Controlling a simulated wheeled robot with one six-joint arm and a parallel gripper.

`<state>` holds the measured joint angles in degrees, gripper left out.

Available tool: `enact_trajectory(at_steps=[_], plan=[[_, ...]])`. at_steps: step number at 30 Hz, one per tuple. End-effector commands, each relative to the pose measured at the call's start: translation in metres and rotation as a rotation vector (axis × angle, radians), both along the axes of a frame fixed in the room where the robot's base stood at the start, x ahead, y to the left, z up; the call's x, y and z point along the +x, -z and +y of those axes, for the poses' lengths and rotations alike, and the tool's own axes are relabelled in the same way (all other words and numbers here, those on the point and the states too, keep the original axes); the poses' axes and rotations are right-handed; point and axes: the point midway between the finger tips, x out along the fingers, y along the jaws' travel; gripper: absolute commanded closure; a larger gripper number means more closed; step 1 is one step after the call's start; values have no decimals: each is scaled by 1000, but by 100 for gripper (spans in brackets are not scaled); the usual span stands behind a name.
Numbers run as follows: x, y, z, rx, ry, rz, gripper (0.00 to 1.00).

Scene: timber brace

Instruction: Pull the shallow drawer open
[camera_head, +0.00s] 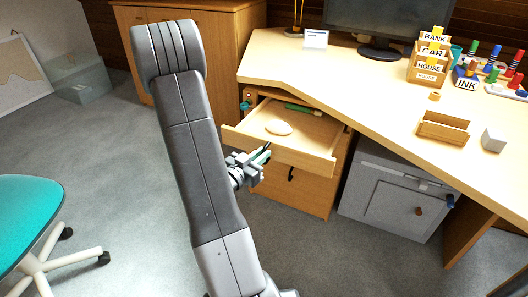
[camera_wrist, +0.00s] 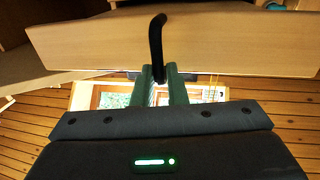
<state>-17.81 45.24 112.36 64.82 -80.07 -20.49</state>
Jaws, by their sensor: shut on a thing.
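The shallow drawer (camera_head: 305,160) stands pulled out from under the wooden desk. Its tray is in plain view, with a white oval object (camera_head: 278,127) and a long green item (camera_head: 303,109) inside. In the wrist view, the drawer's pale wooden front (camera_wrist: 235,40) fills the upper part, and its black curved handle (camera_wrist: 157,40) runs down between my green fingers. My gripper (camera_head: 264,153) is at the drawer's front face. The wrist view shows its fingers (camera_wrist: 160,78) closed around the handle's lower part. The handle is hard to make out in the head view.
Below the drawer is a wooden cabinet front with a dark handle (camera_head: 291,174). A grey safe (camera_head: 393,197) stands to its right. The desk top (camera_head: 370,95) holds a monitor, a letter sorter (camera_head: 428,72) and stamps. A teal chair (camera_head: 40,215) is at left. Carpet in front is clear.

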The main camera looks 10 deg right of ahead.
Motion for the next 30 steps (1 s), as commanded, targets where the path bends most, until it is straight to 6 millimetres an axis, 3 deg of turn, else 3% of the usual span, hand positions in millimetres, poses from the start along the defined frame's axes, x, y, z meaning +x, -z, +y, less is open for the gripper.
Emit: enact_trajectory(at_steps=[11,12,15,24,30], plan=[[-3,0,-1,1,6,0,100],[-3,0,-1,1,6,0,82],[-2,0,0,1,5,0,67],[-3,0,2,1,1,1,67],[-15,-1,17,1,-2,0,67]])
